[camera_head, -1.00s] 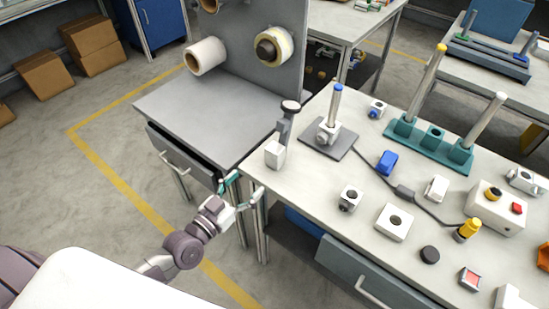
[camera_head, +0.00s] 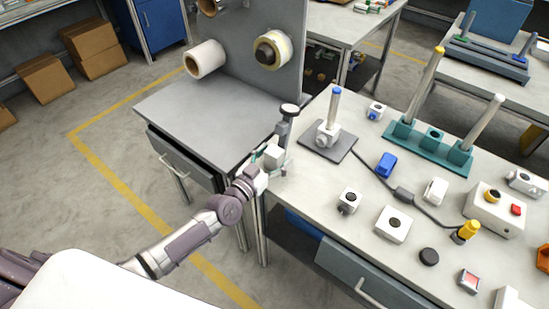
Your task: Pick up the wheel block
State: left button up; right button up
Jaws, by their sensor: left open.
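My left gripper (camera_head: 270,164) is open at the near left corner of the right-hand table. Its fingers lie around or just in front of a white block (camera_head: 274,154) at the foot of a dark post with a round top (camera_head: 288,112); I cannot tell whether they touch it. Part of the white block is hidden by the gripper. A small white block with dark round faces (camera_head: 349,200), which looks like a wheel block, stands farther right on the table, apart from the gripper. My right gripper is not in view.
A dark plate (camera_head: 312,146) carries a blue-tipped post and white block. A teal rack (camera_head: 400,137) holds upright rods. A cable crosses the table to a yellow piece (camera_head: 468,231). The grey bench (camera_head: 185,112) to the left is mostly bare.

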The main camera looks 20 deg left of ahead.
pick_arm(q)
jog(key=c, duration=1.2)
jog(key=shift+r, duration=0.15)
jog(key=shift+c, duration=0.9)
jog(key=shift+w+r, duration=0.1)
